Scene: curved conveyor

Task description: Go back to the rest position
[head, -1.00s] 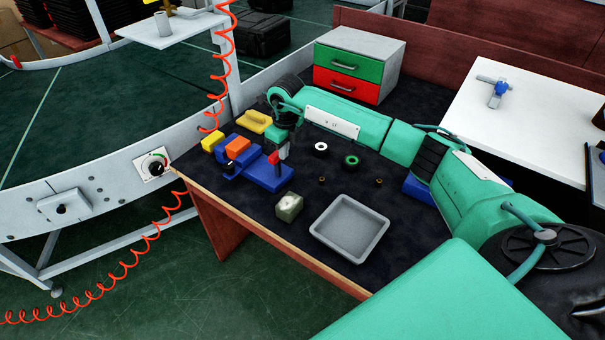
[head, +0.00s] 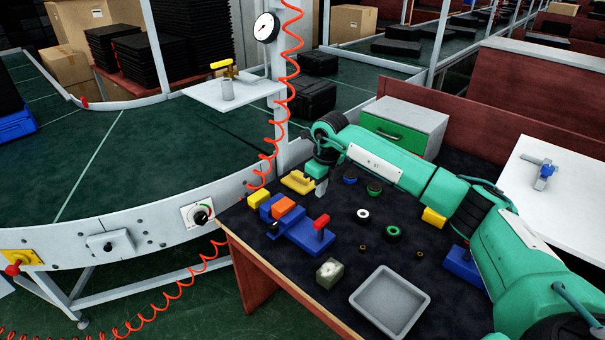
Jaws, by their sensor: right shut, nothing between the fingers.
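My right gripper (head: 321,186) is shut and empty. It points down over the dark worktop, beside the yellow tool at the bench's far left and behind the blue fixture (head: 305,236) with its red knob. My green right arm reaches in from the right edge and bends down at the wrist. My left gripper and left arm are out of view.
On the worktop are a grey tray (head: 427,300), a grey-green block (head: 329,273), several rings, yellow and blue blocks and a green drawer unit (head: 445,120). The curved conveyor (head: 160,218) runs along the left. A white table (head: 570,205) stands right.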

